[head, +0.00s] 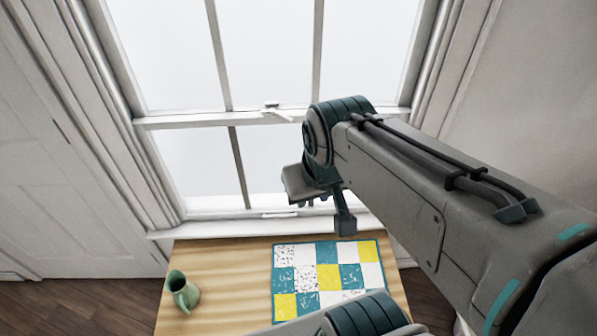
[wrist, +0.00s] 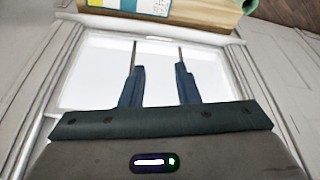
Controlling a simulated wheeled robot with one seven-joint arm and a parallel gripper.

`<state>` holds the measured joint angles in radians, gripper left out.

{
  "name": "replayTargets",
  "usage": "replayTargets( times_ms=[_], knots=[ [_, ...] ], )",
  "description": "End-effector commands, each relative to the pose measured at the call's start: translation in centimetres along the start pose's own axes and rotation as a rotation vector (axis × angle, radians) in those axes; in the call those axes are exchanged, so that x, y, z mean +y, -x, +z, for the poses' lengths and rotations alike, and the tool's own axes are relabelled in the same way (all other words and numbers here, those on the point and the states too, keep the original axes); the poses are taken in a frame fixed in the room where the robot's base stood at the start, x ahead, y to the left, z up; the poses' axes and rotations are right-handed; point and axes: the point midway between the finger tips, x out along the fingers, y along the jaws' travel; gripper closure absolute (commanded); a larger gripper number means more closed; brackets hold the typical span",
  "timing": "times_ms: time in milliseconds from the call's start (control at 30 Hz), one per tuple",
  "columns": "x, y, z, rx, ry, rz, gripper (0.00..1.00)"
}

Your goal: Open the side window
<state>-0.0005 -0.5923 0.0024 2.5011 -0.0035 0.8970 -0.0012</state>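The window is a white sash window with slim vertical bars. Its lower sash (head: 195,165) sits below a horizontal meeting rail (head: 190,119) in the head view. A small latch (head: 272,107) is on that rail. A small pull (head: 280,214) shows on the bottom rail near the sill; the sash looks down against the sill. In the wrist view the lower pane (wrist: 95,75) appears upside down behind my gripper (wrist: 158,70). Its two dark fingers are spread apart with nothing between them. In the head view my arm hides the right part of the lower sash.
A wooden table (head: 225,258) stands below the sill, with a patchwork mat (head: 328,278) and a green jug (head: 182,291) at its left. A white panelled door or wall (head: 65,200) is at left, a plain wall (head: 530,90) at right. The space above the mat's left is clear.

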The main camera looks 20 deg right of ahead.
Motion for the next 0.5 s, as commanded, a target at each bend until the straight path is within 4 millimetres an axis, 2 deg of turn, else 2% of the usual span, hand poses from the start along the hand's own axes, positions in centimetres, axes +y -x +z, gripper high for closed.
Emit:
replayTargets(
  times_ms=[133, 233, 367, 500],
  knots=[
    [0.1, -0.7, 0.0, -0.007, -0.003, 0.007, 0.67],
    [0.4, -2.8, -0.2, -0.03, -0.012, 0.029, 0.67],
    [1.4, -7.6, -0.5, -0.086, -0.027, 0.071, 0.67],
    [2.5, -13.5, -0.5, -0.151, -0.046, 0.099, 0.67]
  ],
)
